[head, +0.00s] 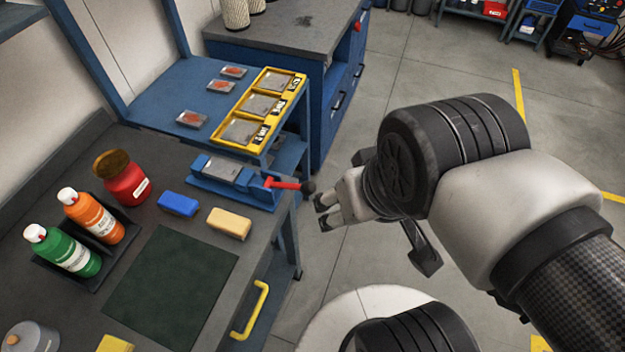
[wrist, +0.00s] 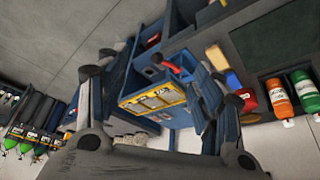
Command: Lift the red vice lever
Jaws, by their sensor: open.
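The red vice lever (head: 283,184) sticks out to the right from the blue vice (head: 232,180) at the bench edge. It ends in a black knob and looks roughly level. My gripper (head: 325,212) is just right of the knob in the head view, beyond the bench edge; I cannot tell the exact gap in depth. In the wrist view the red lever (wrist: 168,64) shows ahead, between the two spread fingers of my gripper (wrist: 165,90). The gripper is open and holds nothing.
A yellow tray (head: 240,133) with three compartments lies behind the vice. Blue (head: 179,203) and yellow (head: 229,223) blocks, a red jar (head: 124,182) and green and orange bottles stand on the bench. A yellow handle (head: 250,311) juts from the bench front.

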